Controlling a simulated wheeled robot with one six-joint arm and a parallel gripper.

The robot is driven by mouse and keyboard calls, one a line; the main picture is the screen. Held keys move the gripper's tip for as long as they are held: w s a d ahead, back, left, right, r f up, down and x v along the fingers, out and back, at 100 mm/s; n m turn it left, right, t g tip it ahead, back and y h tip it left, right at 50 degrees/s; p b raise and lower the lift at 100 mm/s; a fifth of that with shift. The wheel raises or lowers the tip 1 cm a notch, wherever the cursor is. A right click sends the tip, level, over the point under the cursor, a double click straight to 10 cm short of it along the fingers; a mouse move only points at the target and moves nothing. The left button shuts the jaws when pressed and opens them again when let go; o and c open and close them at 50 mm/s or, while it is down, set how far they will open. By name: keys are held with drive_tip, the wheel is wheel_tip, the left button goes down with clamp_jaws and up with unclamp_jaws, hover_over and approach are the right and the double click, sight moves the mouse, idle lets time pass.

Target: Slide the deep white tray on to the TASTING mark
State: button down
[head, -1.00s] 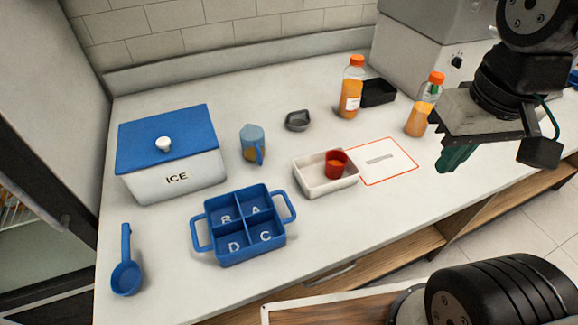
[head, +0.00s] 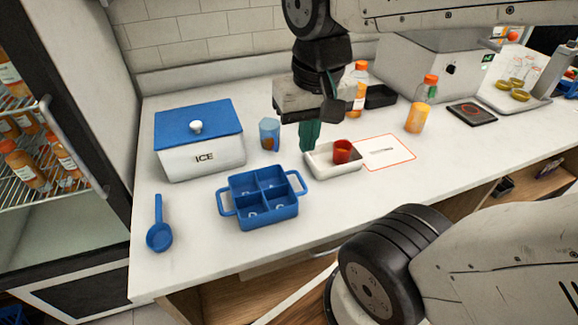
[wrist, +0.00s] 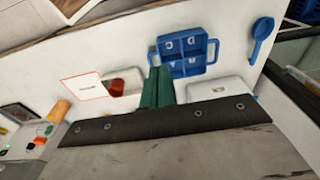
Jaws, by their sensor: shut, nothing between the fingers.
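The deep white tray (head: 322,172) stands on the counter with a red cup (head: 342,151) in its right part. In the wrist view the tray (wrist: 133,78) and cup (wrist: 117,88) show beside my fingers. The TASTING mark (head: 390,152), a white rectangle with a red outline, lies directly right of the tray; it also shows in the wrist view (wrist: 85,87). My gripper (head: 309,136) is shut and empty, its green fingers pointing down by the tray's left end. They cover part of the tray's far left corner; whether they touch it I cannot tell.
A blue divided tray (head: 260,212) sits front left. Juice bottles (head: 417,117) and a black tray (head: 381,97) stand behind the mark. The counter in front of the white tray is clear.

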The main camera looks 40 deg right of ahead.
drive_tip(key=w+d+f+m, duration=0.5)
drive_tip(key=w+f+m, duration=0.2)
drive_tip(key=w+m, duration=0.35)
drive_tip(key=m+g, duration=0.1)
drive_tip(key=m, duration=0.7)
approach(305, 170)
drive_tip(key=w+a+r, duration=0.1)
drive_tip(key=a+r, duration=0.2)
drive_tip(key=a, duration=0.1)
wheel_tip(305, 170, down, 10)
drive_tip(key=shift+w+d+r, duration=0.1)
drive_tip(key=shift+w, duration=0.1)
drive_tip(key=d, duration=0.2)
drive_tip(key=shift+s+d+r, duration=0.15)
drive_tip(key=shift+s+d, duration=0.15)
drive_tip(key=shift+s, duration=0.1)
drive_tip(key=shift+s+d, duration=0.1)
drive_tip(key=shift+d, duration=0.45)
